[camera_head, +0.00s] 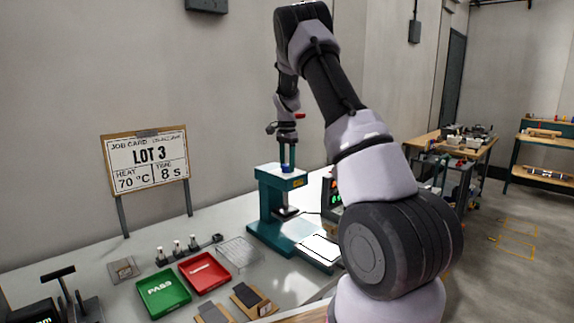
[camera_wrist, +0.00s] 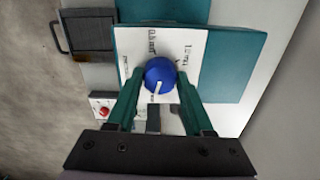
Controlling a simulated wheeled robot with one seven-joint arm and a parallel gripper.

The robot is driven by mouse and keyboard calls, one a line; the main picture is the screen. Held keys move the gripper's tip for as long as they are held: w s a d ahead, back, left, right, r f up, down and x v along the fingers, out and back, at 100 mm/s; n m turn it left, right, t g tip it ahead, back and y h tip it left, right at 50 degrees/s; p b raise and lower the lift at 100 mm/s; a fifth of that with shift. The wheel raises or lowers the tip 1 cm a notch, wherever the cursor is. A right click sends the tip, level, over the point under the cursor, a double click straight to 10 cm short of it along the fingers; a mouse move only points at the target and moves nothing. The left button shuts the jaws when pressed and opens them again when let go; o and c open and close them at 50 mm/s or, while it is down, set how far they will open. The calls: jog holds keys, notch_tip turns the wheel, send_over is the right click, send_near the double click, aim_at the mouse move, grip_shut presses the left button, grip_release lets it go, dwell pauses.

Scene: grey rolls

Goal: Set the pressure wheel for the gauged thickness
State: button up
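The pressure wheel is a blue knob (camera_wrist: 160,73) with a white pointer line, on a white dial plate (camera_wrist: 195,42) on top of the teal press (camera_head: 264,205). In the wrist view the pointer line points down the picture, slightly left. Small rotated thickness labels sit around the knob; one seems to read 0.5 mm, and the others are hard to read. My gripper (camera_wrist: 159,80) has its two teal fingers on either side of the knob, with a narrow gap seeming to show at each side. In the head view my gripper (camera_head: 288,155) points straight down over the blue wheel (camera_head: 287,169).
A job card (camera_head: 147,160) reads LOT 3, 70 °C, 8 s. A green PASS tray (camera_head: 162,291) and a red tray (camera_head: 204,272) lie left of the press. A display with green digits (camera_head: 334,195) stands right of it, partly hidden by my arm.

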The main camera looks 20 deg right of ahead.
aim_at(287, 165)
jog(key=o, duration=0.4)
jog(key=shift+r, duration=0.1)
notch_tip(287, 165, up, 11)
jog(key=shift+f, duration=0.2)
jog(key=shift+r, duration=0.1)
dwell(0.4)
